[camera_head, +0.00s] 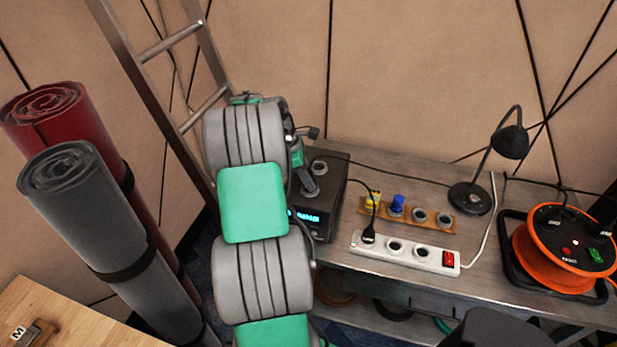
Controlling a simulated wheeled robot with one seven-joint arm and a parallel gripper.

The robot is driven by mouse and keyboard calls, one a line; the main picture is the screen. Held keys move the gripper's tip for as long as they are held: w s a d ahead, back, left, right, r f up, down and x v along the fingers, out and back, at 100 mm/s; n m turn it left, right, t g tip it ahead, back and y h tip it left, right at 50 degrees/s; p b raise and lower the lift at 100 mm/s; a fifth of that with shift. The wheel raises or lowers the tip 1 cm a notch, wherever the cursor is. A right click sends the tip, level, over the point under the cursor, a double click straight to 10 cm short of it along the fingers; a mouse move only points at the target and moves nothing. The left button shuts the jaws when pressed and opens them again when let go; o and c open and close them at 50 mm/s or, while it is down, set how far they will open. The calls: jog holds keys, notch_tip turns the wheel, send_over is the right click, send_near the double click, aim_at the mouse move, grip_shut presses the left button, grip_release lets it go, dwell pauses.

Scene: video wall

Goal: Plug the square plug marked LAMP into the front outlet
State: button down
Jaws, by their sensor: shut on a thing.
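A thin black cable (398,173) runs between the box area and the desk lamp (509,142).
A wooden holder (432,219) bears a yellow plug (373,198) and a blue plug (397,204). A white power strip (408,250) with a black plug (368,236) lies in front. An orange cable reel (545,262) stands right. Rolled mats (85,210) and a ladder (150,85) stand left.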

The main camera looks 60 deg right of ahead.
jog(key=shift+c, duration=2.4)
grip_release()
jog(key=shift+r, duration=0.1)
notch_tip(320, 180, up, 4)
jog(key=p, duration=0.5)
jog(key=shift+r, duration=0.9)
